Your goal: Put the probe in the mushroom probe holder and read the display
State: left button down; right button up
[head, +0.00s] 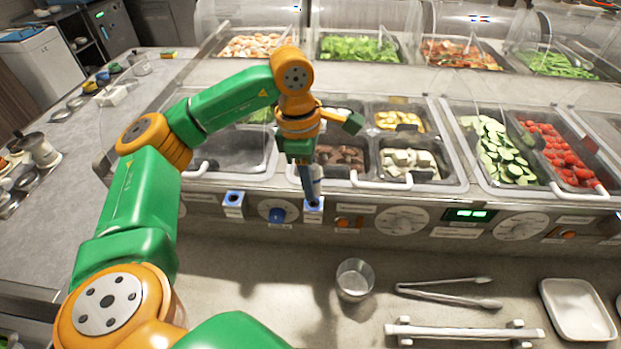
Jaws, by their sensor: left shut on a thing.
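My left gripper (304,163) points down over the front panel of the counter and is shut on the probe (309,186), a slim blue-grey piece. The probe's lower end is at a small blue and white holder (314,207) on the panel. I cannot tell whether its tip is inside the holder or just in front of it. A second blue and white holder (234,204) is further left, beyond a blue knob. The holder labels are too small to read. The display (470,214) glows green on the panel to the right; its digits are unreadable. My right gripper is out of view.
Behind the panel are food wells with sliced cucumber (495,150), tomatoes (570,155) and white cubes (408,163). Dials (403,220) and an orange switch line the panel. A metal cup (354,279), tongs (450,293) and a white tray (578,309) sit on the near counter.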

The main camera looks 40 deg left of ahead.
pick_arm(q)
jog(key=shift+f, duration=0.15)
jog(key=shift+f+b, duration=1.15)
jog(key=shift+f, duration=0.05)
jog(key=shift+s, duration=0.15)
dwell(2.3)
jog(key=shift+r+p, duration=0.85)
jog(key=shift+r, duration=0.1)
notch_tip(320, 180, up, 6)
jog(key=p, duration=0.5)
jog(key=shift+f, duration=0.15)
